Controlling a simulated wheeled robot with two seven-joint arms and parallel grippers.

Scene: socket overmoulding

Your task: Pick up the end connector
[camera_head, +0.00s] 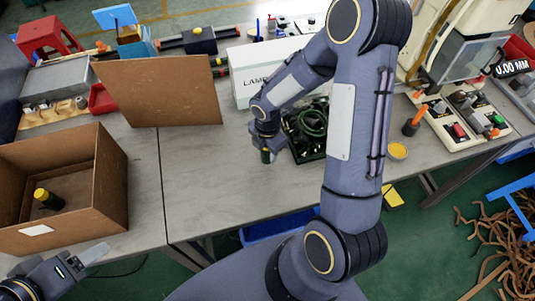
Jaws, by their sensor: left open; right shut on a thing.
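My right gripper (265,147) is shut on a small dark connector (267,157), held above the grey table just left of a black tray (306,153) of coiled dark green cable. Its lower end shows below the fingers; the rest is hidden by the gripper. A dark connector with a yellow top (47,198) is inside the open brown cardboard box (108,185) on the left table. My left gripper (92,256) is at the lower left, in front of the box's near edge, open with nothing seen between its fingers.
A brown board (160,92) stands behind the box. A white labelled carton (262,70) stands behind the black tray. A machine with switches (460,115), an orange-handled tool (414,122) and a yellow round container (397,151) are at the right. The table's middle front is clear.

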